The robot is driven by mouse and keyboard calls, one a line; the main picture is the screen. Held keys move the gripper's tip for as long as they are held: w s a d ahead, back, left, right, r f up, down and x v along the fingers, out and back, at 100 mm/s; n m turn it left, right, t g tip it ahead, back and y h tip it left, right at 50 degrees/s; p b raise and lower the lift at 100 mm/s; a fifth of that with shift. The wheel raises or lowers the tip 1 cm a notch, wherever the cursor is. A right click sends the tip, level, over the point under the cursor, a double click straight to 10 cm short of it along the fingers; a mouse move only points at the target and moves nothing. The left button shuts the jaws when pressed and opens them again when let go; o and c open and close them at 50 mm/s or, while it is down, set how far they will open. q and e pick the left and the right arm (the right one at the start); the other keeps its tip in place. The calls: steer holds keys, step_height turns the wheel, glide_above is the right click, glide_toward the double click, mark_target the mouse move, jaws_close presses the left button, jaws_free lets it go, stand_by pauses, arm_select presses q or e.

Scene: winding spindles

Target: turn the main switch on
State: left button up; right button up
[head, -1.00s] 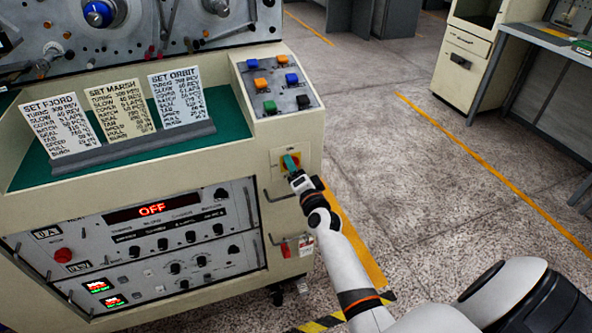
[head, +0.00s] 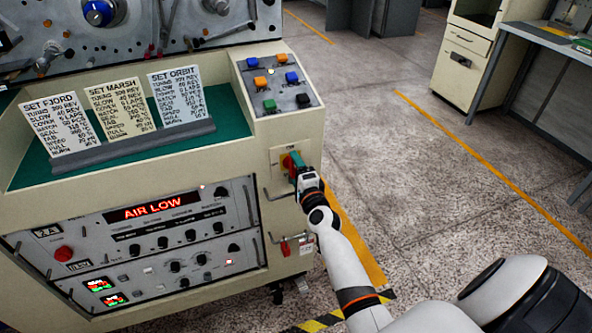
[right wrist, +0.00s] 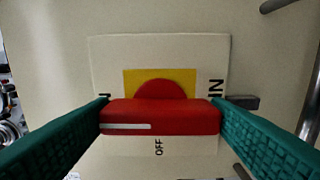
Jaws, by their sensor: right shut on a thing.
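The main switch has a red handle (right wrist: 160,117) with a white line, on a yellow plate (right wrist: 132,82) fixed to a pale label plate marked OFF. In the head view the red of the switch (head: 286,162) shows on the right part of the cabinet front. My right gripper (head: 295,166) is at the switch. In the right wrist view its green fingers (right wrist: 160,118) are shut on the two ends of the red handle. The display (head: 152,208) on the cabinet front reads AIR LOW in red. My left gripper is not in view.
A bar handle (head: 280,193) sits just below the switch. A panel of coloured buttons (head: 275,85) is above it. Three instruction cards (head: 120,109) stand on the green top. The floor (head: 400,170) to the right is open.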

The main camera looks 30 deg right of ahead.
steer(key=o, duration=1)
steer(key=v, duration=1.2)
steer(key=shift+s, duration=0.1)
steer(key=shift+f, duration=0.15)
